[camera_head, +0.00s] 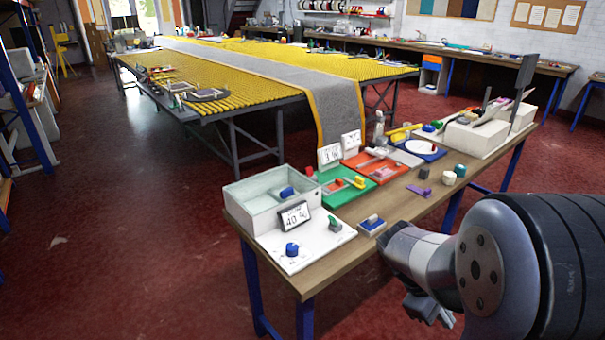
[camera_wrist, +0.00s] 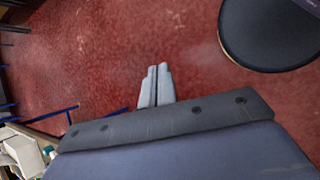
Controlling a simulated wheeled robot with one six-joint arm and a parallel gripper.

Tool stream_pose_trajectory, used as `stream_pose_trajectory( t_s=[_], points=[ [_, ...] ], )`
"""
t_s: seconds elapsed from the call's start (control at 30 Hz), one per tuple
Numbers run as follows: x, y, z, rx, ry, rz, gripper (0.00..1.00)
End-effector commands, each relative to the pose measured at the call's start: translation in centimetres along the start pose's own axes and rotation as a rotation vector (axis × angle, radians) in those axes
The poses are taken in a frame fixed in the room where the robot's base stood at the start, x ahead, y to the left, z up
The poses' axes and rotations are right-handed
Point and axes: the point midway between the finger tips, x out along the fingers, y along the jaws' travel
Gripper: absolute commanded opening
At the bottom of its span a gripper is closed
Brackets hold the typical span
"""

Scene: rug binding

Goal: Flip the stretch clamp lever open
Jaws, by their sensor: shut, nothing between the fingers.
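I cannot tell for sure which part is the stretch clamp lever. The long table with yellow slats (camera_head: 330,62) carries a grey rug strip with yellow edges (camera_head: 336,100). Small dark fittings (camera_head: 207,95) lie along its near left edge, too small to make out. My gripper (camera_head: 432,312) hangs low at the right, in front of the wooden workbench and well away from the long table. In the wrist view my gripper's two fingers (camera_wrist: 155,82) are together, empty, over the red floor.
The workbench (camera_head: 318,268) holds a white box with a display (camera_head: 294,215), a green tray (camera_head: 336,192), a red tray (camera_head: 370,170) and small blocks. A dark disc (camera_wrist: 268,32) shows in the wrist view. Red floor (camera_head: 130,225) is clear at left.

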Motion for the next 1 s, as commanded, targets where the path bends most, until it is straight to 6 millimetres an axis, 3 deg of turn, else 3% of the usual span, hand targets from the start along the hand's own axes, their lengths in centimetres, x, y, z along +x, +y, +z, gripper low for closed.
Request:
stream_pose_trajectory(
  t_s=[0.03,0.2,0.43,0.63,1.0],
  points=[
    [1.8,1.4,-1.0,-0.058,-0.061,0.018,0.00],
    [5.5,6.8,-3.0,-0.262,-0.271,0.088,0.00],
    [9.6,11.8,-5.2,-0.463,-0.501,0.138,0.00],
    [10.8,13.5,-6.0,-0.532,-0.590,0.152,0.00],
    [10.9,13.7,-6.0,-0.538,-0.597,0.154,0.00]
  ],
)
